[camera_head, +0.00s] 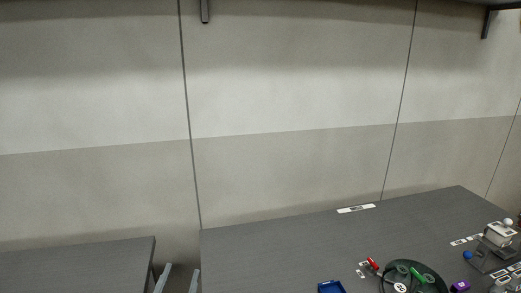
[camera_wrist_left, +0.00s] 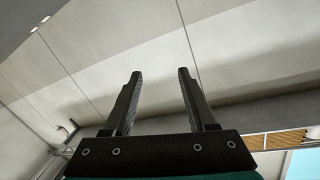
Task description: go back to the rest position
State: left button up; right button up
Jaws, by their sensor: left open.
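My left gripper (camera_wrist_left: 158,80) is open and empty in the left wrist view, with its two dark fingers apart against the pale wall. In the head view only the tips of the left gripper (camera_head: 180,279) show, at the bottom edge in front of the gap between the two tables. The tips touch nothing that I can see. My right gripper is not in view.
A grey table (camera_head: 290,240) at the right holds a blue tray (camera_head: 331,287), a round dark green holder (camera_head: 414,270), a red item (camera_head: 373,263) and a small white device (camera_head: 499,234). Another grey table (camera_head: 80,268) is at left. A shelf bracket (camera_head: 204,11) hangs above.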

pick_arm(q)
jog(key=s+a+f+n+g+y, duration=0.2)
jog(key=s+a+f+n+g, duration=0.15)
jog(key=s+f+g, duration=0.6)
jog(key=s+d+f+m+g+h, duration=0.1)
jog(key=s+d+f+g, duration=0.1)
jog(key=s, duration=0.5)
jog(key=s+d+f+m+g+h, duration=0.1)
jog(key=s+d+m+g+h, duration=0.1)
jog(key=s, duration=0.5)
notch_tip(320, 180, down, 30)
jog(key=s+g+b, duration=0.1)
jog(key=b, duration=0.7)
jog(key=s+a+f+g+b, duration=0.1)
jog(key=s+f+b, duration=0.3)
jog(key=s+f, duration=0.4)
jog(key=s+a+f+b, duration=0.2)
jog(key=s+f+b, duration=0.2)
jog(key=s+f, duration=0.4)
notch_tip(320, 180, down, 7)
jog(key=shift+a+g+b, duration=0.15)
jog(key=shift+g+b, duration=0.15)
jog(key=shift+g, duration=0.05)
